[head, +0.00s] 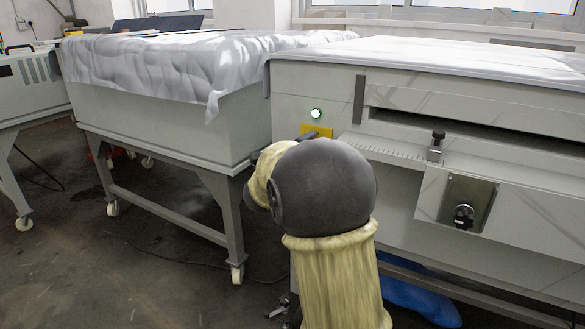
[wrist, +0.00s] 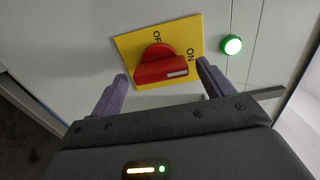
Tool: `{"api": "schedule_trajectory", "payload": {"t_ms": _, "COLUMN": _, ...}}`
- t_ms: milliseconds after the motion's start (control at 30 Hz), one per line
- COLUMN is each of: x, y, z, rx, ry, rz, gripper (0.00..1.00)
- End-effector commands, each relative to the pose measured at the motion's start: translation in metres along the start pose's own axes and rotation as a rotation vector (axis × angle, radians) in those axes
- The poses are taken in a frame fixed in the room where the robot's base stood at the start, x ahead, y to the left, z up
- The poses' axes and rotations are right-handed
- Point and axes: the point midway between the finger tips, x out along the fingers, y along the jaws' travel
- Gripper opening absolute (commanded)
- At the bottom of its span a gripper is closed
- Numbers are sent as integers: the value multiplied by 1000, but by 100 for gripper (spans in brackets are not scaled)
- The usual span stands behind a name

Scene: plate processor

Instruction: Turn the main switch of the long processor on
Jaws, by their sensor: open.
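The main switch is a red knob (wrist: 160,68) on a yellow plate (wrist: 126,46) with OFF and ON lettering, the OFF partly hidden by the knob. The knob's white mark lies at its right end in the wrist view, close below ON. My gripper (wrist: 163,76) is open, one finger on each side of the knob, with gaps visible; contact cannot be seen. In the head view the yellow plate (head: 320,131) shows on the front of the long processor (head: 290,85); my arm hides the knob and most of my gripper.
A green lamp (wrist: 231,45) glows beside the plate. A ledge (head: 380,150) and a black knob (head: 463,215) on a metal plate are on the processor's right. A cloth-covered table (head: 165,120) stands left. Some floor between is free; a blue object (head: 418,300) lies below.

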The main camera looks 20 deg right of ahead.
Motion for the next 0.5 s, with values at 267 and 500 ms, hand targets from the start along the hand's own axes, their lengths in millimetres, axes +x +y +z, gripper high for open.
{"api": "schedule_trajectory", "payload": {"t_ms": 267, "x": -45, "y": -3, "z": 0, "rx": -1, "ry": -3, "rz": 1, "gripper": 80}}
{"api": "schedule_trajectory", "payload": {"t_ms": 500, "x": -93, "y": -2, "z": 0, "rx": -2, "ry": -3, "rz": 2, "gripper": 80}}
